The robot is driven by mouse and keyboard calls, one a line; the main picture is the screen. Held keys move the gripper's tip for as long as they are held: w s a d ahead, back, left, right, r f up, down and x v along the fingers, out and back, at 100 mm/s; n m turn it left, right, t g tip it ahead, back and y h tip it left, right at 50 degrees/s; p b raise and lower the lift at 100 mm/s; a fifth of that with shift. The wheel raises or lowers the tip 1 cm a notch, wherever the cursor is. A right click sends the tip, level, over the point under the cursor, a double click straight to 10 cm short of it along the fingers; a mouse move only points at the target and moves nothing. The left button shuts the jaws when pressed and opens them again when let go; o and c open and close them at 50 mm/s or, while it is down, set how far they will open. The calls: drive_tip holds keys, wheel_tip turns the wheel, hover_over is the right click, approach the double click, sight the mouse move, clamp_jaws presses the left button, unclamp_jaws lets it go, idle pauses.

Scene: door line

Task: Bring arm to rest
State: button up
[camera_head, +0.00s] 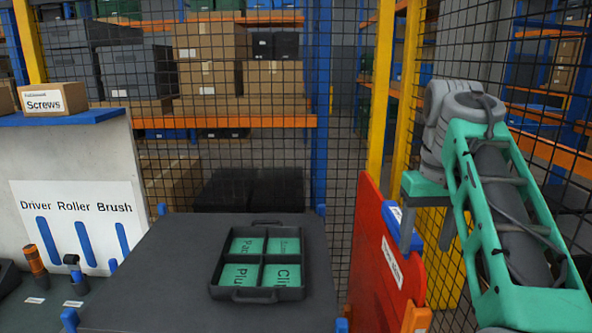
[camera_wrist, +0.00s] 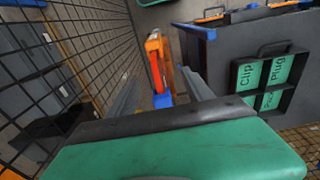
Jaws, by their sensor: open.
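My arm is raised at the right of the head view, in front of the mesh fence. My gripper (camera_head: 427,235) points down near the red panel (camera_head: 376,255), which has a blue-topped edge and a white label. I cannot tell the exact gap between the fingers and the panel.
A dark table (camera_head: 140,290) holds a black tray (camera_head: 263,293) with green labelled compartments. At left are a white board (camera_head: 70,222) with blue strips, a Screws box (camera_head: 53,98) on a blue shelf, and upright tools. Mesh fencing and a yellow post (camera_head: 381,90) stand close to my arm.

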drive_tip(key=s+a+f+t+b, duration=0.1)
drive_tip(key=s+f, duration=0.3)
drive_tip(key=f, duration=0.5)
drive_tip(key=s+a+f+t+b, duration=0.1)
drive_tip(key=s+a+f, duration=0.3)
drive_tip(key=f, duration=0.5)
drive_tip(key=s+a+f+t+b, duration=0.2)
drive_tip(key=s+a+f, duration=0.1)
drive_tip(key=f, duration=0.6)
drive_tip(key=shift+s+a, duration=0.2)
drive_tip(key=shift+s, duration=0.25)
